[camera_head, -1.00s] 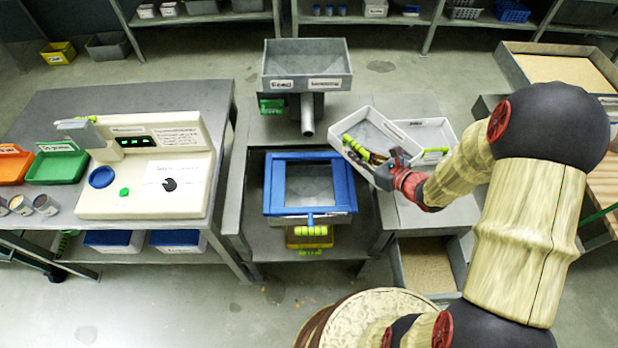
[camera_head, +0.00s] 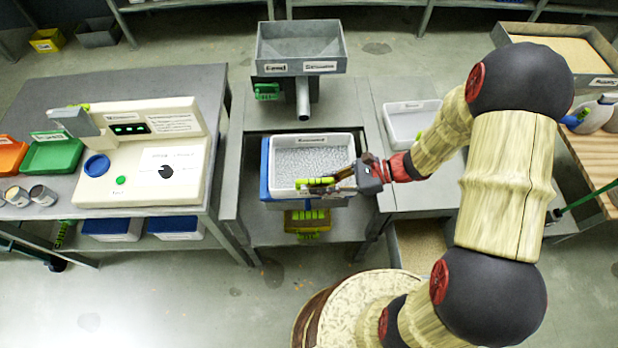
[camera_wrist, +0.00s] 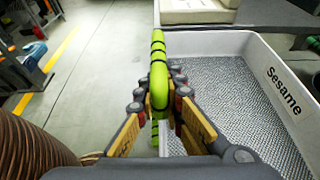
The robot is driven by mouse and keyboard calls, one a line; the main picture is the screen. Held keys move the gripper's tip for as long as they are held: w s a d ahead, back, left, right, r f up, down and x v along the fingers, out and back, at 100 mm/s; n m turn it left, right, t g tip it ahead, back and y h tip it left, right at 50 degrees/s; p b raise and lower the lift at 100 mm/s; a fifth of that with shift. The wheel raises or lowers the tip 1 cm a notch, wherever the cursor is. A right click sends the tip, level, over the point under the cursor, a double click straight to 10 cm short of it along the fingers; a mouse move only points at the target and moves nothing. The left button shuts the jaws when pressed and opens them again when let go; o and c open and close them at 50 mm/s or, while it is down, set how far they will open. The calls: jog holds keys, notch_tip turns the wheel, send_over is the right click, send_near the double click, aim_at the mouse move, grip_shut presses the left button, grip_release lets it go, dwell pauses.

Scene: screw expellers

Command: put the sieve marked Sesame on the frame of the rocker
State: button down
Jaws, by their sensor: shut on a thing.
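The sieve marked Sesame is a white tray with a grey mesh floor; its rim (camera_head: 352,150) shows in the head view and its labelled wall (camera_wrist: 282,88) in the wrist view. My gripper (camera_head: 332,185) is shut on its yellow-green handle (camera_wrist: 159,75) at the near side. The sieve sits over the blue frame of the rocker (camera_head: 265,172), covering most of it. Blue edges show at the left and below. I cannot tell whether the sieve rests on the frame or hovers just above it.
A grey feed hopper (camera_head: 300,42) with a spout stands behind the rocker. A second white sieve (camera_head: 409,124) lies on the bench to the right. A yellow bin (camera_head: 307,222) is under the rocker. The cream control unit (camera_head: 140,165) is on the left table.

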aim_at(319, 173)
jog(key=w, duration=0.1)
jog(key=w+f, duration=0.1)
jog(key=w+a+f+b, duration=0.1)
jog(key=w, duration=0.1)
jog(key=shift+f, duration=0.1)
jog(key=w+f, duration=0.1)
jog(key=w+f+b, duration=0.1)
jog(key=f, duration=0.1)
jog(key=w+f+b, duration=0.1)
jog(key=w+f, duration=0.1)
jog(key=shift+a, duration=0.35)
jog(key=f, duration=0.1)
jog(key=f+b, duration=0.2)
jog(key=shift+w+f, duration=0.25)
jog(key=shift+w, duration=0.05)
jog(key=c, duration=2.4)
grip_release()
jog(key=shift+f, duration=0.15)
jog(key=o, duration=0.5)
